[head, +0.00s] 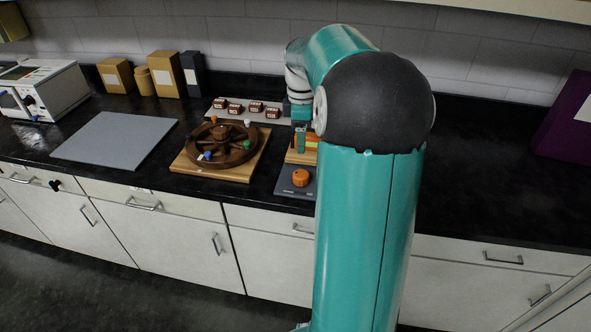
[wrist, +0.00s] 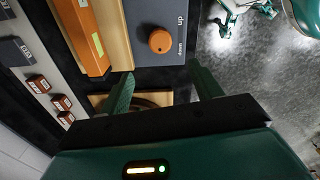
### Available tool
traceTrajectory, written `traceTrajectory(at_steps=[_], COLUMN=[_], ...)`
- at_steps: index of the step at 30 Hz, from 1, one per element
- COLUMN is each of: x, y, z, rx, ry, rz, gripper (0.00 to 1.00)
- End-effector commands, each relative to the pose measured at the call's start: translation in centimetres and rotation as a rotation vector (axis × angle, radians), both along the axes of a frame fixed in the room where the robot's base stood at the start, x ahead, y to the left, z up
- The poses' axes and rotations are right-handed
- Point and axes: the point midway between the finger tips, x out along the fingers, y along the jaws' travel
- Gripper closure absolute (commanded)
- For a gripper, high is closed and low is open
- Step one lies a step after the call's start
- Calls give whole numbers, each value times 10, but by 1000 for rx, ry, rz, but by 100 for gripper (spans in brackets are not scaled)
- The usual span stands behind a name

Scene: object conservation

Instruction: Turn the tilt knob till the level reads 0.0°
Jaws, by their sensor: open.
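The orange round knob (head: 300,178) sits on a dark grey panel (head: 283,186) near the counter's front edge. The knob also shows in the wrist view (wrist: 160,41), on the panel with white lettering. An orange bar that looks like the level (wrist: 82,35) lies on a light wooden board beside the panel, with a pale green strip on it; no reading is legible. In the head view the level (head: 307,142) is partly hidden by my arm. My gripper (wrist: 162,82) is open and empty, its fingers apart and clear of the knob.
A brown spoked wheel (head: 240,157) with small coloured pegs stands on a wooden board left of the panel. Several labelled brown blocks (head: 235,108) sit on a strip behind. A grey mat (head: 115,137) lies farther left. The counter at right is mostly clear.

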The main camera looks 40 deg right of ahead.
Motion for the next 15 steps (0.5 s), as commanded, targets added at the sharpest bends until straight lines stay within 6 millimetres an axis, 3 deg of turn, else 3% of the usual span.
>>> traceTrajectory(at_steps=[5, 15], x=[-1, -1], y=[-1, 2], z=[-19, -85], rx=[3, 3], ry=[3, 4], rz=[0, 3], gripper=[36, 36])
